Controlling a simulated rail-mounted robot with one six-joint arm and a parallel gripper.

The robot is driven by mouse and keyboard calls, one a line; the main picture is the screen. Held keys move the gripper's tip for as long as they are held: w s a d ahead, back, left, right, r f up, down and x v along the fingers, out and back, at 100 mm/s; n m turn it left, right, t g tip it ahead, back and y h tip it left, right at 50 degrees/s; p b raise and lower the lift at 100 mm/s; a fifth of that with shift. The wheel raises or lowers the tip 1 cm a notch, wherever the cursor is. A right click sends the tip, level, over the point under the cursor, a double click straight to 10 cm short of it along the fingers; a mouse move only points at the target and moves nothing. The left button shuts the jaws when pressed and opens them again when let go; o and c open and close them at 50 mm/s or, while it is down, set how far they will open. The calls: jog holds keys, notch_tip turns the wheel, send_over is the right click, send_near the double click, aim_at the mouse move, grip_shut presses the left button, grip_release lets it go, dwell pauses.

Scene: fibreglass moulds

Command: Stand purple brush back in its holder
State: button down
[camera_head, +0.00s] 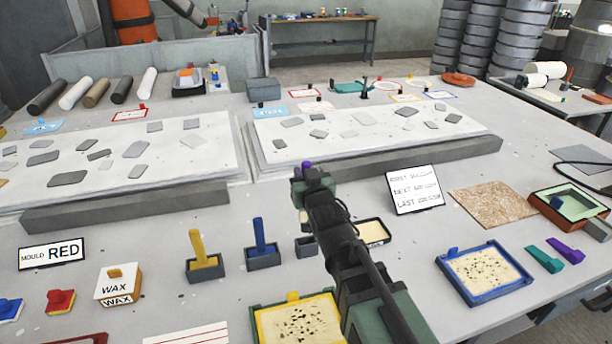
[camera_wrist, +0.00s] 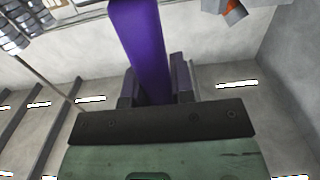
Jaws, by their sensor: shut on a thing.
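My gripper (camera_head: 309,176) is raised above the table in the head view, near the front edge of the moulds. A small purple piece of the brush (camera_head: 307,164) shows at its tip. In the wrist view the purple brush (camera_wrist: 140,45) is a long purple bar gripped between the two dark fingers of my gripper (camera_wrist: 158,88); its far end runs out of the frame. A small grey holder (camera_head: 305,247) stands on the table, partly covered by my arm, with no brush seen standing in it. To its left, a blue brush (camera_head: 260,236) and a yellow brush (camera_head: 197,245) stand in grey holders.
A black-rimmed tray (camera_head: 373,232) sits just right of my arm. A yellow-rimmed tray (camera_head: 296,319) is at the front, partly behind my arm. A text sign (camera_head: 413,190) stands to the right. A green wedge (camera_head: 543,257) and a purple wedge (camera_head: 566,250) lie at far right.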

jog(key=shift+d, duration=0.15)
notch_tip(320, 180, down, 12)
jog(key=b, duration=1.1)
jog(key=shift+b, duration=0.4)
jog(key=shift+f+b, duration=0.45)
jog(key=shift+b, duration=0.05)
jog(key=c, duration=0.9)
grip_release()
jog(key=shift+r, duration=0.15)
